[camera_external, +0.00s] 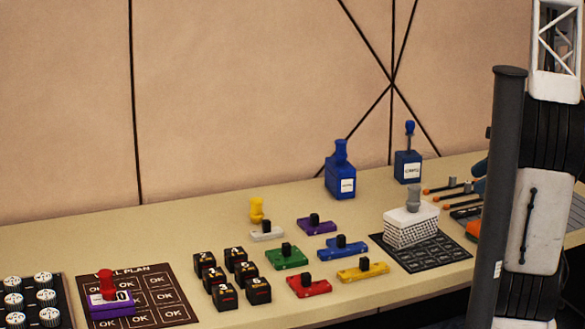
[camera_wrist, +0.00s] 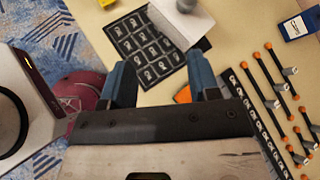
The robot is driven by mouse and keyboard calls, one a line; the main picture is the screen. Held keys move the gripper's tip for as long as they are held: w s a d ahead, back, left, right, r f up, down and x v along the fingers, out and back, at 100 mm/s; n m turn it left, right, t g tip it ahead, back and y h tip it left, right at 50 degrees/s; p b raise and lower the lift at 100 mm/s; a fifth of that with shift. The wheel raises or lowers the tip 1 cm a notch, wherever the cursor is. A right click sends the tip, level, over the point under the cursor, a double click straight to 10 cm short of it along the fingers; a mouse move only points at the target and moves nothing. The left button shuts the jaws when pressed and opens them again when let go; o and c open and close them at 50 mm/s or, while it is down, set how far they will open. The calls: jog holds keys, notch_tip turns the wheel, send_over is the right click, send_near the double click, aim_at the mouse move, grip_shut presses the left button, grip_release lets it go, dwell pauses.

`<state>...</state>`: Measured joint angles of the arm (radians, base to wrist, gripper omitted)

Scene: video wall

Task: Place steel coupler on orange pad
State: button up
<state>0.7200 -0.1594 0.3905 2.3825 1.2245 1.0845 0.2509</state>
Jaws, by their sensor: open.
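My gripper (camera_wrist: 163,84) is open and empty, with two blue fingers apart over the table in the wrist view. Part of an orange item (camera_wrist: 183,95), perhaps the orange pad, shows between the fingers, partly hidden by the gripper. It also shows in the external view (camera_external: 473,229), partly behind my arm. Several grey metallic pieces (camera_wrist: 290,71) stand along dark rods with orange ends, right of the gripper. They may include the steel coupler, but I cannot tell which. In the external view grey pieces (camera_external: 452,182) show on rods near my arm.
A white box with a grey knob (camera_external: 414,198) stands on a dark printed mat (camera_external: 440,254). Several coloured blocks with black knobs (camera_external: 287,258) and black cubes (camera_external: 221,288) lie left.

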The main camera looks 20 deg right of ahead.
jog(key=s+a+r+n+g+h, duration=0.2)
jog(key=s+a+r+n+h, duration=0.2)
jog(key=s+a+r+n, duration=0.2)
jog(key=s+a+r+n+g+h, duration=0.2)
jog(key=s+a+r+n+h, duration=0.2)
jog(key=a+r+n, duration=0.6)
jog(key=shift+s+a+r+n+g+h, duration=0.35)
jog(key=shift+s+r+n, duration=0.65)
jog(key=shift+n, duration=1.8)
jog(key=shift+d+f, duration=0.1)
jog(key=shift+f, duration=0.05)
